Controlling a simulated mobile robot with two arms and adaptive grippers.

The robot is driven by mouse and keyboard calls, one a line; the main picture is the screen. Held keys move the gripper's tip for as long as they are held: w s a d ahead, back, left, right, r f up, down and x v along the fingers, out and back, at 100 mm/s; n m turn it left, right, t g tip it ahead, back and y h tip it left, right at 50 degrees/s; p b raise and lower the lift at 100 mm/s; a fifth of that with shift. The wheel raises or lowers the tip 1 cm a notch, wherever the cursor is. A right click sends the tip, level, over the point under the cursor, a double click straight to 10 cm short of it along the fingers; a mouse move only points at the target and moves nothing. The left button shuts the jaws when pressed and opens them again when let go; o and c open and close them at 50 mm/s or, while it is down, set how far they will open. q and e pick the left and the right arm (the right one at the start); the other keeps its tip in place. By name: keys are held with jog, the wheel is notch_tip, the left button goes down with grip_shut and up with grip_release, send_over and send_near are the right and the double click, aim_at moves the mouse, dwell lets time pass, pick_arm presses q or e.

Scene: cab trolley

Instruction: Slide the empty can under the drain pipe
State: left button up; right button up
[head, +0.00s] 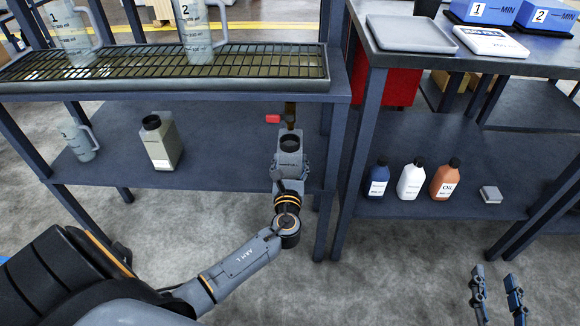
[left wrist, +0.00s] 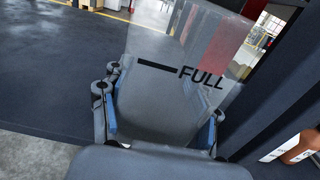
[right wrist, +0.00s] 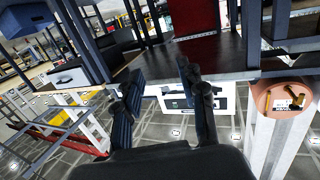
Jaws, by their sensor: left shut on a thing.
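The can (head: 290,143) is grey and translucent with a dark open mouth, upright over the lower shelf below the drain rack. My left gripper (head: 290,170) is shut around its sides. In the left wrist view the can (left wrist: 175,85) fills the middle, with a black line and the word FULL, between the blue-padded fingers. The drain pipe (head: 290,112) is brown, with a red valve handle (head: 272,118) beside it. In the head view the pipe's lower end appears just above the can's mouth. My right gripper (head: 498,285) is open and empty at lower right.
A beige can with a black cap (head: 161,142) and a jug (head: 78,143) stand on the lower shelf (head: 215,130) to the left. A shelf post (head: 330,190) is close on the right. Blue, white and orange bottles (head: 446,180) stand on the right shelf.

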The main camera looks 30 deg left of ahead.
aim_at(290, 178)
pick_arm(q)
jog(key=shift+b+x, duration=0.55)
jog(key=shift+x, duration=1)
jog(key=shift+f, duration=0.2)
pick_arm(e)
jog(key=r+t, duration=0.2)
jog(key=r, duration=0.1)
jog(key=r+t+y, duration=0.1)
jog(key=r, duration=0.1)
jog(key=shift+a+r, duration=0.2)
jog(key=shift+a, duration=0.2)
pick_arm(q)
jog(key=o, duration=1.8)
jog(key=shift+c, duration=0.2)
jog(key=v, duration=1.2)
jog(key=shift+d, duration=0.1)
